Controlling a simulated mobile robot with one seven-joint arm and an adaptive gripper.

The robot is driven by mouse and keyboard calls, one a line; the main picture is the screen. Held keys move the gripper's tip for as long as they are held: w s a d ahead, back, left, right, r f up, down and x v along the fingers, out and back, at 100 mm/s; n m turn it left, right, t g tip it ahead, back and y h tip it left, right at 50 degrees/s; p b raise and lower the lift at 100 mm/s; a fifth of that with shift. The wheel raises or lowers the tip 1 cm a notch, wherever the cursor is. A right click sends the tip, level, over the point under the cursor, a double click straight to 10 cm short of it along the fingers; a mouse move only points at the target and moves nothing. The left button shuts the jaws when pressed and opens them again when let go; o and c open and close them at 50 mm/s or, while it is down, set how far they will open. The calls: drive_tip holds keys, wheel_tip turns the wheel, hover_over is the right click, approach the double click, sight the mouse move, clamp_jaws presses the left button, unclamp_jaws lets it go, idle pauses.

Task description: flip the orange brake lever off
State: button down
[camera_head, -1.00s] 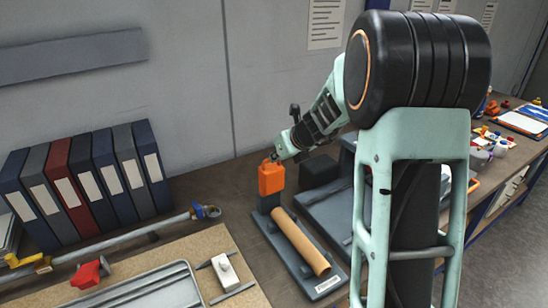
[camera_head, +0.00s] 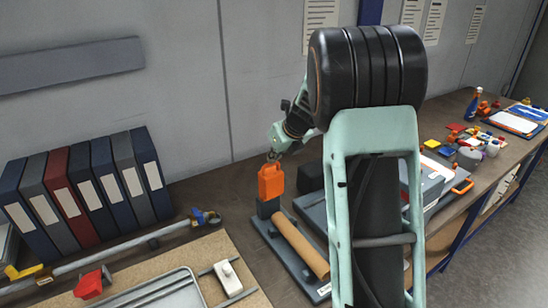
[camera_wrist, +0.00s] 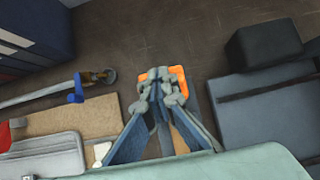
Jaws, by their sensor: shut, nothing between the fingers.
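The orange brake lever (camera_head: 271,182) stands upright on a dark block at the back end of a grey base plate (camera_head: 284,262) with a tan roll lying along it. My gripper (camera_head: 271,156) is shut and empty at the top of the lever, seemingly touching or very close to it; the head view does not settle which. In the wrist view the shut fingers (camera_wrist: 158,76) lie over the lever (camera_wrist: 182,84) and hide most of it, with orange showing mainly to their right.
Several binders (camera_head: 85,190) stand at the left, by a metal bar with a blue clamp (camera_head: 204,217). A tray (camera_head: 160,292) lies in front. A dark block (camera_head: 309,177) stands close to the right of the lever. A grey case with an orange handle (camera_head: 463,187) is farther right.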

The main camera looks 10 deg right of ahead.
drive_tip(key=shift+w+a, duration=0.1)
drive_tip(key=shift+a, duration=0.3)
drive_tip(key=shift+r, duration=0.45)
drive_tip(key=v, duration=1.1)
drive_tip(key=shift+s+d, duration=0.4)
drive_tip(key=shift+d, duration=0.05)
